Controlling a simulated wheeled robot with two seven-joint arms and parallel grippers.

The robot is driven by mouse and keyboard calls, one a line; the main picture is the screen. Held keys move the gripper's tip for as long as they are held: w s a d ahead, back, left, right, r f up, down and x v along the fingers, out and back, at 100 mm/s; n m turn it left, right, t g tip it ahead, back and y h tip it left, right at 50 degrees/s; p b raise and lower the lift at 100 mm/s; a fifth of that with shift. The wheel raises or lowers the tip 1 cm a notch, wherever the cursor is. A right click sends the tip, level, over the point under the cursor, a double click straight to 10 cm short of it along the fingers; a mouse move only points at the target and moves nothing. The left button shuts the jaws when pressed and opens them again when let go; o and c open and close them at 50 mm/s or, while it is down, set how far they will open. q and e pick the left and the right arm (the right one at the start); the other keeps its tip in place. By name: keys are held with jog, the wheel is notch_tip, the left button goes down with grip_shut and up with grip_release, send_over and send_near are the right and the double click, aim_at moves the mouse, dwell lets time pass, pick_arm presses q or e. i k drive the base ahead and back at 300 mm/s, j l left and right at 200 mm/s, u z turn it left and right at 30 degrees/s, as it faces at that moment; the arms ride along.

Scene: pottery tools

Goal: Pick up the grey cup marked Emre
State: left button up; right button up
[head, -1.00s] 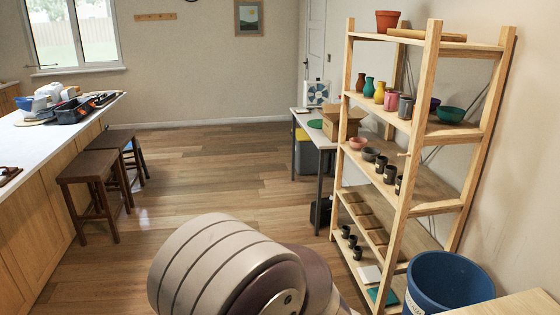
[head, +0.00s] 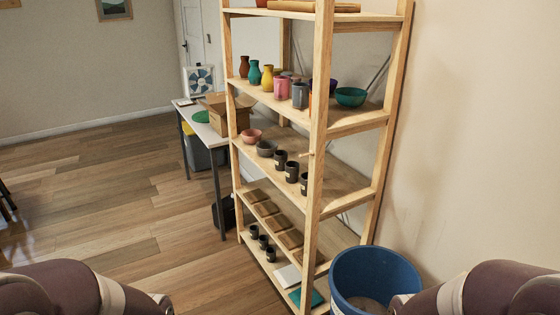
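A wooden shelf unit (head: 317,150) stands right of centre in the head view. A grey cup (head: 299,95) stands on its upper shelf beside a pink cup (head: 281,88). Small dark cups (head: 262,242) also stand on a low shelf. No name is readable on any cup, so I cannot tell which is Emre's. Only parts of my arms show at the bottom corners; both grippers are out of view.
A blue bin (head: 372,278) stands at the shelf's near right side. A table (head: 213,133) with a cardboard box (head: 226,112) is behind the shelf's left side. Bowls (head: 265,148) and vases (head: 254,72) share the shelves. The wooden floor (head: 110,190) to the left is open.

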aim_at(281, 161)
jog(key=i+z, duration=0.1)
jog(key=z, duration=0.6)
jog(key=i+j+z, duration=0.25)
jog(key=j, duration=0.15)
jog(key=i+j+z, duration=0.25)
jog(key=j, duration=0.15)
jog(key=j+z, duration=0.25)
jog(key=j, duration=0.15)
jog(key=i+j+z, duration=0.2)
jog(key=j, duration=0.3)
jog(key=j+z, duration=0.25)
jog(key=j, duration=0.25)
jog(key=i+j, duration=0.1)
jog(key=j, duration=0.45)
jog(key=i+j, duration=0.1)
jog(key=j, duration=0.45)
jog(key=i+j, duration=0.1)
jog(key=j, duration=0.45)
jog(key=i+j, duration=0.1)
jog(key=j, duration=0.45)
